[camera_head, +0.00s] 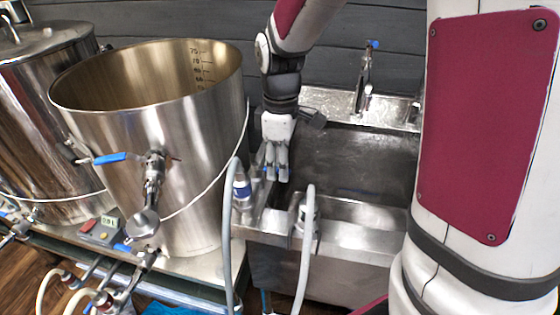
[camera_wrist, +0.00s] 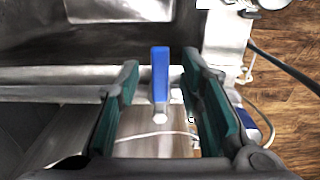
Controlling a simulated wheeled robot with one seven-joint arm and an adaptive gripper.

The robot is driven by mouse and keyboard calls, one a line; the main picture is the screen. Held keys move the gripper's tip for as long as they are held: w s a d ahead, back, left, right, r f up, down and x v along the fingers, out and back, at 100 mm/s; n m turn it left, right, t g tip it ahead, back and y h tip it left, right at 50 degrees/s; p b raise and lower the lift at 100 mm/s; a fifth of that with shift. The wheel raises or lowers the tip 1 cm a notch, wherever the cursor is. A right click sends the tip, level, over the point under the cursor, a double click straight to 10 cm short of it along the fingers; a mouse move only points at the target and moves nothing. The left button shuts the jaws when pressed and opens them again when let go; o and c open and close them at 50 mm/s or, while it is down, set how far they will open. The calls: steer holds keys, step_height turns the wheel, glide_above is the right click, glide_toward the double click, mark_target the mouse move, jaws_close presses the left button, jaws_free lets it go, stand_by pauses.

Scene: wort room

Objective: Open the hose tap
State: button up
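My gripper (camera_head: 277,172) points down over the left rim of the sink in the head view. In the wrist view my gripper (camera_wrist: 160,65) has its two green-padded fingers apart. A blue lever handle (camera_wrist: 160,75) with a pale hexagonal end shows between the fingers, with a visible gap on each side. It appears to be the hose tap's handle; I cannot pick it out in the head view, where my gripper may hide it. Grey hoses (camera_head: 227,225) loop up in front of the sink.
A large open steel kettle (camera_head: 190,130) with a blue-handled valve (camera_head: 110,158) stands left of my gripper. The steel sink (camera_head: 360,165) is on the right, with a blue-topped faucet (camera_head: 365,75) behind it.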

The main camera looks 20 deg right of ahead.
steer(key=shift+c, duration=0.5)
jaws_close()
